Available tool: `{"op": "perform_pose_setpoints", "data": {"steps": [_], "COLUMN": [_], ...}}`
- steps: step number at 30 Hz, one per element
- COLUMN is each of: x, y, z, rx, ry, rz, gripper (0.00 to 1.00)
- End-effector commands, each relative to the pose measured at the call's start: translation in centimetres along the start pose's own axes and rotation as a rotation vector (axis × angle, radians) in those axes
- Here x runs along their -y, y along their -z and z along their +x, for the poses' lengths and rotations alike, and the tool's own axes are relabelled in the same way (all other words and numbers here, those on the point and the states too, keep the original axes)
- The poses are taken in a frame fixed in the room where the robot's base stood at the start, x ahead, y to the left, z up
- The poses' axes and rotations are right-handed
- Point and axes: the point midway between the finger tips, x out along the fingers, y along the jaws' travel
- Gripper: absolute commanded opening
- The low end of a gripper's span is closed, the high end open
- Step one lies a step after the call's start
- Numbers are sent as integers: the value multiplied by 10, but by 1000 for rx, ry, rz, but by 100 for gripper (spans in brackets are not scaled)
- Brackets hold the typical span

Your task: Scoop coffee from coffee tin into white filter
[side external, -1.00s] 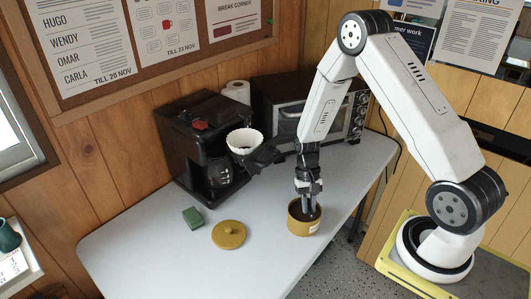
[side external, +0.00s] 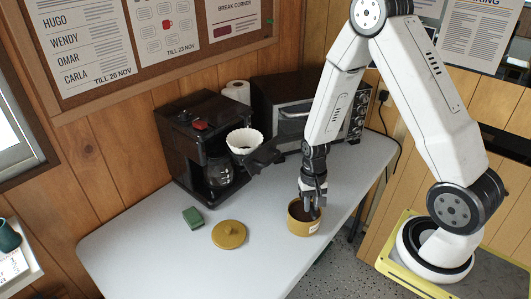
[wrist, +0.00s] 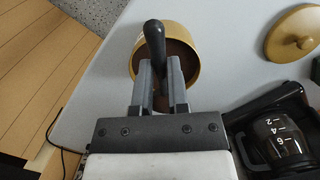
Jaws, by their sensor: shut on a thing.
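The mustard-yellow coffee tin (side external: 304,228) stands open near the table's right front edge, with dark brown coffee inside. My gripper (side external: 313,207) points down at the tin's mouth. In the wrist view my gripper (wrist: 160,68) is shut on the scoop, whose black handle (wrist: 154,38) sticks up between the fingers over the tin (wrist: 194,66). The scoop's bowl is hidden. The white filter (side external: 244,138), a fluted cup, sits in the black basket swung out from the coffee maker (side external: 178,140), back and left of the tin.
The tin's yellow lid (side external: 229,235) and a green sponge (side external: 193,217) lie left of the tin. A glass carafe (side external: 219,173) stands in the coffee maker. A toaster oven (side external: 285,95) and a paper roll (side external: 237,91) stand behind. The table's front left is clear.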

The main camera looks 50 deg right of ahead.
Motion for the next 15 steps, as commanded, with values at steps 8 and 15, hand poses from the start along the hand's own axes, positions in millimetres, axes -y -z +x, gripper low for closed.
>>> {"op": "perform_pose_setpoints", "data": {"steps": [8,15], "x": [0,0], "y": [0,0], "z": [0,-7], "rx": [1,-1], "ry": [0,2], "rz": [0,0], "gripper": [0,0]}}
